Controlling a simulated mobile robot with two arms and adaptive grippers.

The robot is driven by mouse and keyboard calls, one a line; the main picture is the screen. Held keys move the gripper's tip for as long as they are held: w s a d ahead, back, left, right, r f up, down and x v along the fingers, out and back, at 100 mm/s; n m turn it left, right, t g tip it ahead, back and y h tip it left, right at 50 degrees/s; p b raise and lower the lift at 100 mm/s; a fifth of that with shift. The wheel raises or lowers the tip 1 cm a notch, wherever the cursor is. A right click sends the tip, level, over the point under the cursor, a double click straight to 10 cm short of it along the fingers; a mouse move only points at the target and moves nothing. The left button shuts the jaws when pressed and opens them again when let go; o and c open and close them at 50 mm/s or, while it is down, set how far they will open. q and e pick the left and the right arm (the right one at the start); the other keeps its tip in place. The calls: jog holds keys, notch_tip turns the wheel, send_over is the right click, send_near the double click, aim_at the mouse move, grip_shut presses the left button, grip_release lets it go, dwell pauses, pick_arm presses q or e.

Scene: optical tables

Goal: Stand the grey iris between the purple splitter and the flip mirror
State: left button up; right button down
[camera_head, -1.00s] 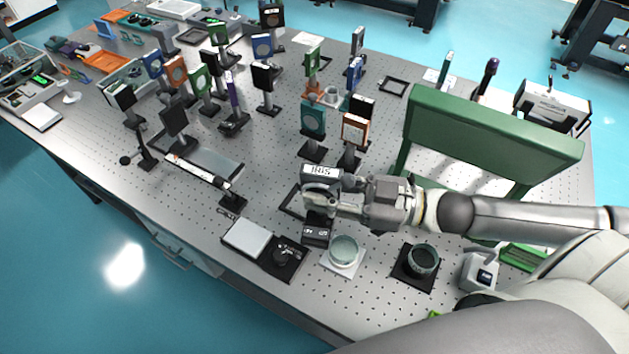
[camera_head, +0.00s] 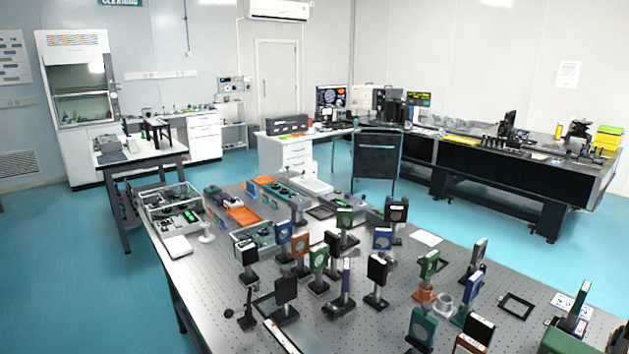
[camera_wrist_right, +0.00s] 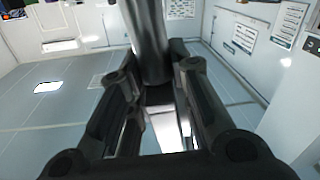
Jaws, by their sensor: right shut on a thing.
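The right wrist view shows my right gripper (camera_wrist_right: 158,90) shut on a dark upright post (camera_wrist_right: 146,35); this appears to be the iris's post, with its upper part out of frame. The fingers close around its lower end. In the head view a thin purple plate on a dark post, which looks like the purple splitter (camera_head: 346,276), stands upright near the middle of the table. Several black-framed mounts stand near it, among them a dark plate (camera_head: 286,290); I cannot tell which is the flip mirror. Neither gripper shows in the head view.
The perforated optical table (camera_head: 395,325) is crowded with upright mounts. A flat black frame (camera_head: 517,306) lies at the right. Orange trays (camera_head: 243,215) and a clear box (camera_head: 172,205) stand at the far left. A dark cabinet (camera_head: 377,160) stands beyond the table.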

jog(key=m+t+h, duration=0.2)
jog(key=h, duration=0.1)
jog(key=shift+w+m, duration=0.3)
jog(key=h, duration=0.1)
jog(key=d+m+t+h, duration=0.1)
jog(key=m+t+h, duration=0.1)
jog(key=shift+w+d+f, duration=0.2)
jog(key=shift+w+d, duration=0.1)
jog(key=d+m+h, duration=0.1)
jog(key=h, duration=0.1)
jog(key=d+f+m+h, duration=0.1)
jog(key=shift+d+m+t+h, duration=0.1)
jog(key=shift+m+t+h, duration=0.2)
jog(key=shift+t+h, duration=0.1)
jog(key=shift+s+d+f+m+h, duration=0.1)
jog(key=shift+d+f+m+h, duration=0.15)
jog(key=shift+d+m+h, duration=0.35)
jog(key=shift+s+d+f+m+h, duration=0.1)
jog(key=shift+d+f+m+h, duration=0.2)
jog(key=shift+d+h, duration=0.35)
jog(key=shift+w+a, duration=0.1)
jog(key=shift+w, duration=0.05)
